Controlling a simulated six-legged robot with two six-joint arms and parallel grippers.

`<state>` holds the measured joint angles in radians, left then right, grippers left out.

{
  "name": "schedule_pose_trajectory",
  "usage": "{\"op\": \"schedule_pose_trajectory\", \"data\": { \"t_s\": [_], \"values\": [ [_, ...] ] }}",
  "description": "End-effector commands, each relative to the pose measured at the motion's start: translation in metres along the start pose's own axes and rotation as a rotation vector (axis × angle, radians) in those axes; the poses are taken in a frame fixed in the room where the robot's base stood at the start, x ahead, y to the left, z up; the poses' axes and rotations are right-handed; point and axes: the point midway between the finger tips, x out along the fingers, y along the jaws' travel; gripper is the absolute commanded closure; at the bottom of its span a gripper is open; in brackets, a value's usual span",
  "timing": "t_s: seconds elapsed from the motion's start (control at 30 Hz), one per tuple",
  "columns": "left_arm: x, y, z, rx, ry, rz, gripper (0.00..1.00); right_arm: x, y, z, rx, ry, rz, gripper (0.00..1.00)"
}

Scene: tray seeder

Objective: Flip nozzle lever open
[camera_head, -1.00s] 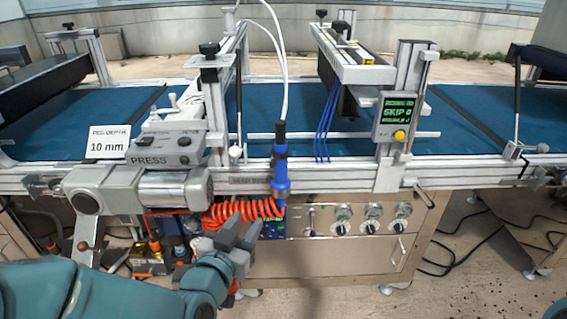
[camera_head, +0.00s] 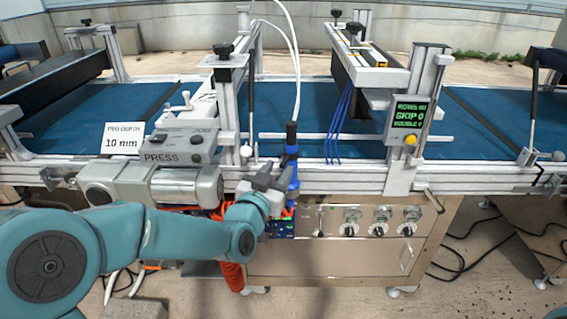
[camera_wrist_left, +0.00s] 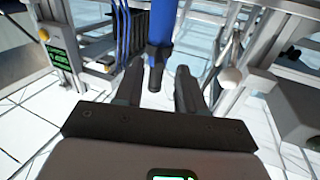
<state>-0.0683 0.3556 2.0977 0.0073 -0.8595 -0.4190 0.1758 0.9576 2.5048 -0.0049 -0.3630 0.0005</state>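In the head view, a blue wand-like tool (camera_head: 293,168) with a dark top hangs upright at the front rail. My left gripper (camera_head: 270,178) is just left of its lower half. In the left wrist view, my left gripper (camera_wrist_left: 158,85) is open, and the blue tool (camera_wrist_left: 160,40) with its dark collar shows at and beyond the gap between the fingers; contact is not clear. A white ball-ended lever (camera_head: 246,151) stands left of the tool, and its white ball (camera_wrist_left: 230,77) is right of the fingers in the wrist view. I cannot tell which part is the nozzle lever. My right gripper is not in view.
The press box (camera_head: 178,146) and metal cylinder (camera_head: 187,185) are close to my left arm. A valve panel with several knobs (camera_head: 352,228) is below the rail. A green-screen display (camera_head: 407,116) stands to the right. Blue hoses (camera_head: 340,120) hang over the belt.

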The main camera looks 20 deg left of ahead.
Motion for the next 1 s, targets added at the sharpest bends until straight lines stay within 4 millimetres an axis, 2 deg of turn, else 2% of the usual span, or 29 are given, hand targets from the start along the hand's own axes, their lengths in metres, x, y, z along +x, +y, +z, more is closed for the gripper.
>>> {"op": "schedule_pose_trajectory", "data": {
  "t_s": [0.1,0.2,0.57,0.6,0.67,0.7,0.73,1.0],
  "values": [
    [0.021,0.001,0.0,0.0,0.0,0.0,0.61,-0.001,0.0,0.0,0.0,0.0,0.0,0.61],
    [0.032,0.002,0.0,0.0,0.001,0.0,0.61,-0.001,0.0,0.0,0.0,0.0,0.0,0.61],
    [0.04,0.001,0.0,0.0,0.0,0.0,0.61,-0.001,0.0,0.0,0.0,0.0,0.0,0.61],
    [0.04,0.001,0.0,0.0,0.0,0.0,0.64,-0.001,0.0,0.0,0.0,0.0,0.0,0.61],
    [0.04,0.001,0.0,0.0,0.0,0.0,0.84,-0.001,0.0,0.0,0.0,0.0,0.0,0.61],
    [0.04,0.001,0.0,0.0,0.0,0.0,0.97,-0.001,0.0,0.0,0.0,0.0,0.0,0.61],
    [0.04,0.001,0.0,0.0,0.0,0.0,1.0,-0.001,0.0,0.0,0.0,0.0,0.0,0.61],
    [0.04,0.002,0.0,-0.001,-0.001,-0.01,1.0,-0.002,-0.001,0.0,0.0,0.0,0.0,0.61]
  ]
}}
